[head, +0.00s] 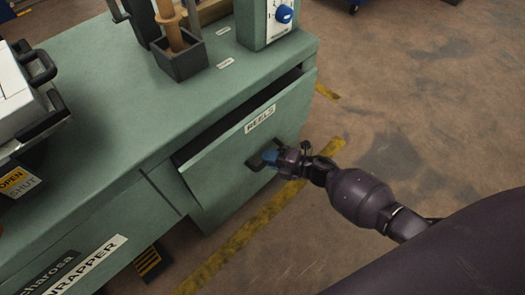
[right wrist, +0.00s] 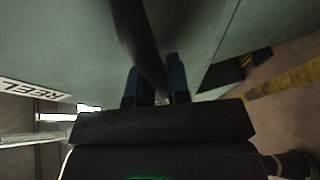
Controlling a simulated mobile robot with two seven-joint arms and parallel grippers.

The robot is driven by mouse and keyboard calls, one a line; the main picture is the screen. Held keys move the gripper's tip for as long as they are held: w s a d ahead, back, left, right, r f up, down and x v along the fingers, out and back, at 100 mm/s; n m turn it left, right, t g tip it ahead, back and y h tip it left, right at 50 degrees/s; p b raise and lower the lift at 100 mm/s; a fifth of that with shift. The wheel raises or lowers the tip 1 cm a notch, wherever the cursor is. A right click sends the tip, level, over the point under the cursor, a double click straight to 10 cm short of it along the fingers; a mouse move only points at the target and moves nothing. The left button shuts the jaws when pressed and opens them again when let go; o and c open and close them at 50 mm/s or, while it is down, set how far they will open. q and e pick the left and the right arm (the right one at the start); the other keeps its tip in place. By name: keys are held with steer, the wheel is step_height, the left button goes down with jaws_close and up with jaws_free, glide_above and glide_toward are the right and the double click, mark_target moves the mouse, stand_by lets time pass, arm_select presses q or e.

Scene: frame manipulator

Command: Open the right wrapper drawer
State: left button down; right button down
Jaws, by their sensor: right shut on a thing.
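The green wrapper machine has a right drawer (head: 240,150) labelled REELS. The drawer stands partly open, with a dark gap along its top edge. Its black handle (head: 258,160) is on the front face. My right gripper (head: 272,158) is at the handle, its blue fingers shut on it. In the right wrist view the two fingers (right wrist: 155,88) sit on either side of the dark handle bar (right wrist: 140,45). The drawer's inside is mostly hidden from above. My left gripper is not in view.
The green worktop (head: 130,100) carries a dark square holder with a wooden post (head: 180,55) and a control box with a blue knob (head: 284,14). A white device with black handles (head: 25,95) stands at the left. The floor right of the drawer is clear, with yellow lines.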

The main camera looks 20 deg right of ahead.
arm_select(q)
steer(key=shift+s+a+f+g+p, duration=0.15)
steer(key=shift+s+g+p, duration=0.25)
steer(key=shift+p, duration=0.45)
arm_select(e)
steer(key=s+d, duration=0.4)
steer(key=s, duration=0.6)
steer(key=s+d, duration=0.3)
steer(key=s, duration=0.7)
steer(key=shift+s+d, duration=0.35)
steer(key=shift+s, duration=0.05)
steer(key=c, duration=1.2)
jaws_free()
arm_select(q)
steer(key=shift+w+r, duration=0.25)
arm_select(e)
steer(key=shift+o, duration=0.5)
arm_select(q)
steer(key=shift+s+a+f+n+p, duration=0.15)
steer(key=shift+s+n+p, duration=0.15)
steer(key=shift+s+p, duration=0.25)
arm_select(e)
steer(key=v, duration=1)
steer(key=shift+s+d+r, duration=0.2)
steer(key=shift+s+d, duration=0.05)
steer(key=shift+s, duration=0.05)
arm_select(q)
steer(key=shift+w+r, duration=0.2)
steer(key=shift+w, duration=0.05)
